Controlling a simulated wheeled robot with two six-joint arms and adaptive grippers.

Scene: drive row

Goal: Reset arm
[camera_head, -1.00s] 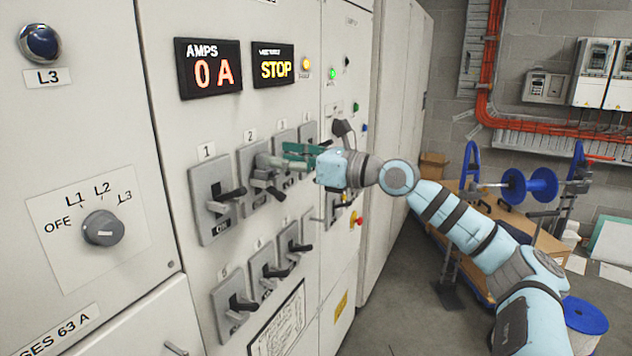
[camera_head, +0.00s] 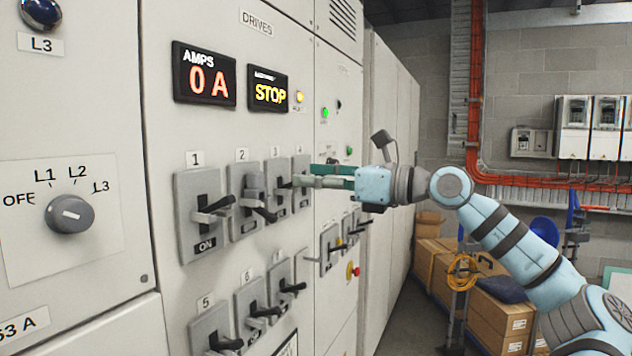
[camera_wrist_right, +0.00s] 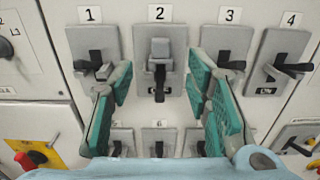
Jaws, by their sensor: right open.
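My right gripper (camera_head: 308,178) is open and empty, in front of the drive panel. In the right wrist view its two green-padded fingers (camera_wrist_right: 160,72) stand apart, with breaker 2 (camera_wrist_right: 158,60) showing between them; they do not hold it. In the head view breaker 2 (camera_head: 243,200) has a grey block at its top and a black lever pointing out right. Breaker 1 (camera_head: 196,215) shows the word ON under its lever. Breaker 3 (camera_head: 277,185) and breaker 4 (camera_head: 299,168) stand to the right, partly overlapped by the gripper. My left gripper is out of view.
A lower row of breakers, including breaker 5 (camera_head: 213,338), sits below. The amps display (camera_head: 205,75) reads 0 A and another display (camera_head: 268,92) reads STOP. A rotary selector (camera_head: 70,213) is at left. Cardboard boxes (camera_head: 495,315) stand behind my right arm.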

